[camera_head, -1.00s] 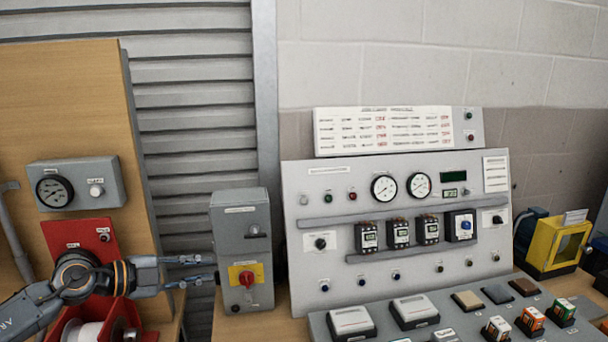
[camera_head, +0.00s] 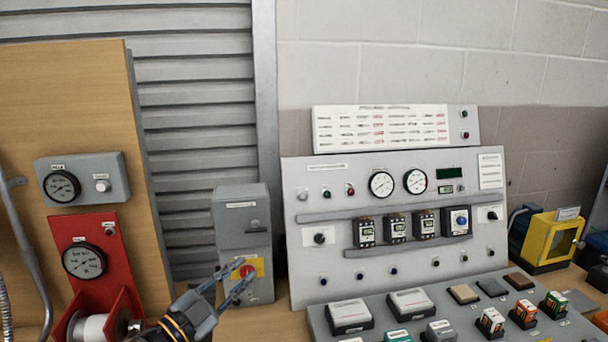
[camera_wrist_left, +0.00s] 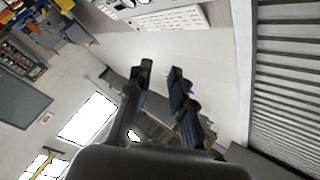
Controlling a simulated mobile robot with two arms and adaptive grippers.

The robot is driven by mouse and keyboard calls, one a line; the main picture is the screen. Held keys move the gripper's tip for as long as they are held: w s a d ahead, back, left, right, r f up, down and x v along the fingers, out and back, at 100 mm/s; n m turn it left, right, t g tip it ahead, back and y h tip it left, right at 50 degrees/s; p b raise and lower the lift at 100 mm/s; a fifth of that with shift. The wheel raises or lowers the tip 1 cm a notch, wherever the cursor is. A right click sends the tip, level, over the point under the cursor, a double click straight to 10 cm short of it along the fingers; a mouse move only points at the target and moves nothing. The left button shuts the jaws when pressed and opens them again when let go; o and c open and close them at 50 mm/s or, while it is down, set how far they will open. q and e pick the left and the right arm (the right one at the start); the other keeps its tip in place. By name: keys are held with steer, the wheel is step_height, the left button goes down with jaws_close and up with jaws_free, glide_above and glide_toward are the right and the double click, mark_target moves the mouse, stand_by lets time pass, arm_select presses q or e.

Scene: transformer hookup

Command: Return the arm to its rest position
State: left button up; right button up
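My left gripper (camera_head: 223,281) is in the lower left of the head view, pointing up and to the right. Its two fingers are apart with nothing between them. It shows in front of the grey switch box with a red knob (camera_head: 243,230); I cannot tell how far in front. In the left wrist view the two dark fingers (camera_wrist_left: 161,92) are spread and empty, with wall and panel behind them. My right gripper is not in view.
A grey test panel (camera_head: 330,265) with gauges and modules stands at centre right. A sloped desk (camera_head: 455,318) with several blocks lies before it. A red stand with a gauge (camera_head: 95,245) and a white spool (camera_head: 92,327) is at the left. A yellow box (camera_head: 550,242) is far right.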

arm_select(q)
steer(key=s+a+f+n+g+y, duration=0.2)
steer(key=s+a+f+n+y, duration=0.2)
steer(key=s+f+n+y, duration=0.4)
steer(key=s+a+f+n+g+y, duration=0.2)
steer(key=s+a+f+n+y, duration=0.3)
steer(key=f, duration=0.5)
steer(key=s+d+f+n+g+h, duration=0.1)
steer(key=s+f+g, duration=0.35)
steer(key=s, duration=0.65)
steer(key=s+f+g, duration=0.4)
steer(key=s+f, duration=0.2)
steer(key=s, duration=0.4)
step_height(320, 180, down, 28)
steer(key=s+g, duration=0.1)
steer(key=s, duration=0.1)
steer(key=s+a+f+g, duration=0.1)
steer(key=s+a+f, duration=0.1)
steer(key=s+f, duration=1.2)
steer(key=shift+s+a, duration=0.3)
steer(key=shift+s, duration=0.75)
